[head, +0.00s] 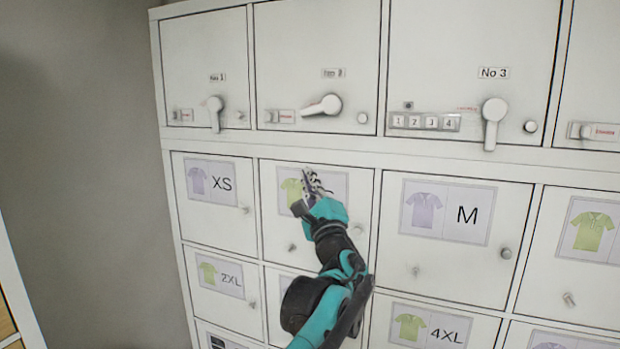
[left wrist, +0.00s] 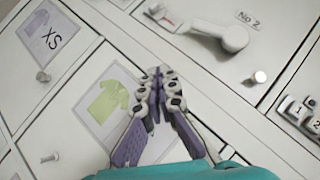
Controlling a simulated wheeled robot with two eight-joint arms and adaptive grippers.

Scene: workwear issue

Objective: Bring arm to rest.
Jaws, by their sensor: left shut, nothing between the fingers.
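My left gripper (head: 312,186) is raised in front of the white locker wall, over the door with a green shirt label (head: 291,188) below the No 2 door. It is shut and empty. In the left wrist view its closed fingers (left wrist: 160,88) show in front of the same green shirt label (left wrist: 107,103). I cannot tell the exact gap between the fingertips and the door. My left arm (head: 340,275) comes up from the bottom middle of the head view. My right gripper is not in view.
The upper row has doors with lever handles, including the turned No 2 handle (head: 322,105) and the hanging No 3 handle (head: 493,122). Lower doors with small knobs include XS (head: 211,183), M (head: 447,211) and 2XL (head: 220,278). A bare grey wall (head: 80,150) is at left.

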